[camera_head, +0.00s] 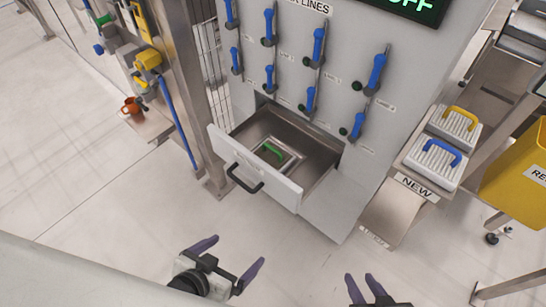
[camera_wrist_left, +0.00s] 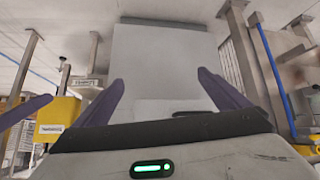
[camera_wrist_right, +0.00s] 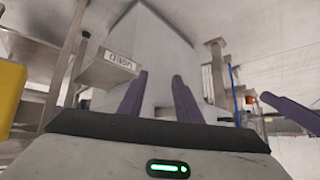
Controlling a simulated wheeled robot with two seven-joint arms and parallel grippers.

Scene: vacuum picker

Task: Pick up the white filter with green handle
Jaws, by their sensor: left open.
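The white filter's green handle (camera_head: 272,149) shows inside the open drawer (camera_head: 289,193) of the grey cabinet. The filter body lies low in a recess of the drawer and is only partly clear. My left gripper (camera_head: 234,254) is open and empty, in front of and below the drawer, apart from its black pull handle (camera_head: 246,179). Its two purple fingers also show wide apart in the left wrist view (camera_wrist_left: 160,95). My right gripper (camera_head: 364,283) is partly open and empty at the bottom edge, right of the drawer. The filter does not show in either wrist view.
Two white filters, one with a yellow handle (camera_head: 462,117) and one with a blue handle (camera_head: 441,151), sit on the "NEW" shelf at right. A yellow bin (camera_head: 515,185) stands beside it. Blue valve handles (camera_head: 310,99) line the cabinet above the drawer. Floor before the drawer is clear.

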